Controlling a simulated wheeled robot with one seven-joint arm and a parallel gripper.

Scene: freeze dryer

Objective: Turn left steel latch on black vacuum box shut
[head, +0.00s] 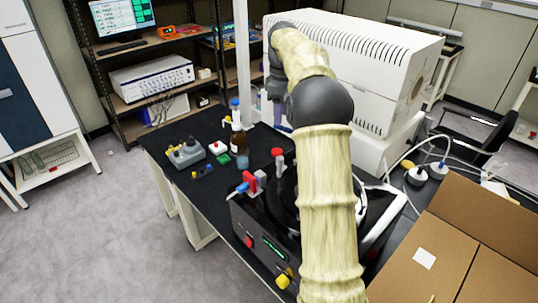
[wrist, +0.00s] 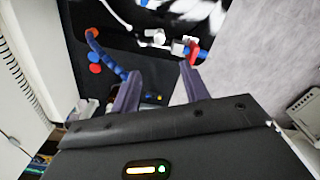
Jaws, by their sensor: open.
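The black vacuum box (head: 258,240) stands on the black bench, with a green display and red and yellow knobs on its front. My arm crosses in front of its right part and hides much of its top. I cannot make out the left steel latch for certain in either view. A red and blue valve (head: 252,184) stands at the box's left side; a similar red and blue part shows in the wrist view (wrist: 191,48). My gripper (wrist: 160,68) is open, its purple fingers apart with nothing between them. In the head view it is small, partly hidden, beyond the box.
Bottles (head: 237,140), a grey device (head: 186,153) and small coloured items stand on the bench (head: 172,143) left of my arm. A large white machine (head: 365,65) stands behind. The floor at left is clear.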

